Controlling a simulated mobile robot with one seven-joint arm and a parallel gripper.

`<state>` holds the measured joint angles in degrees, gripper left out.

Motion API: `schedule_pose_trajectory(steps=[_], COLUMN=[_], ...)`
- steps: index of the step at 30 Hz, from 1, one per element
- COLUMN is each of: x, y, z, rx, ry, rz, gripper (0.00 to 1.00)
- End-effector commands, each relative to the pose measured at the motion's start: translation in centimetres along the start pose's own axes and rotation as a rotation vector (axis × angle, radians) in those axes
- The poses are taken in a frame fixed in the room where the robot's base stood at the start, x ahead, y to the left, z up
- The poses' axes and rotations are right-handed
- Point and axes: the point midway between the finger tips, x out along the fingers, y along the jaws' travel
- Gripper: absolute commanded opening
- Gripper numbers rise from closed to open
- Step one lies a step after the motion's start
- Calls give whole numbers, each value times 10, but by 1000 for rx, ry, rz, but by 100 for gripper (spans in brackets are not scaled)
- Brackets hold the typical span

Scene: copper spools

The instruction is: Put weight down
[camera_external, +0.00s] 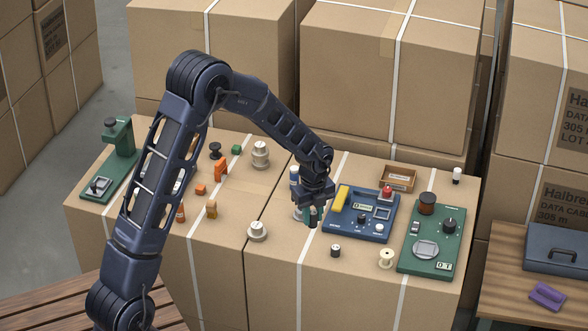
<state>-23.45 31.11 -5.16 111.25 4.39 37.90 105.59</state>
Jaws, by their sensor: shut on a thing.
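My gripper (311,216) points down over the right-hand carton, just left of the blue panel. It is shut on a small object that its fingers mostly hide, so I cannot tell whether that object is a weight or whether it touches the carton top. A pale, stepped weight-like piece (258,231) stands upright on the carton, left of and nearer than my gripper. A larger pale stepped piece (260,154) stands farther back on the left-hand carton.
The blue panel (345,231) and a green scale-like device (408,263) are to the right. A small dark cylinder (335,251) and a cream spool (386,259) stand in front. An open brown box (398,178) sits behind. The front carton top between these has bare room.

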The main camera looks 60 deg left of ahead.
Motion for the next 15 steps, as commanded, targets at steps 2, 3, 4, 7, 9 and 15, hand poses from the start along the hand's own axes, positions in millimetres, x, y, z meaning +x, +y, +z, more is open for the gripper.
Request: schedule_pose_trajectory(steps=[2,3,4,7,9,15], x=[-23,-33,-40,-61,-74,-97], y=[0,0,-1,-1,0,0], z=[2,2,1,1,1,1], rx=[-2,-2,-1,-1,-1,-1], ry=[-2,-2,-2,-1,-1,-1], rz=[-4,-3,-4,-3,-3,-1], gripper=[0,0,0,0,0,0])
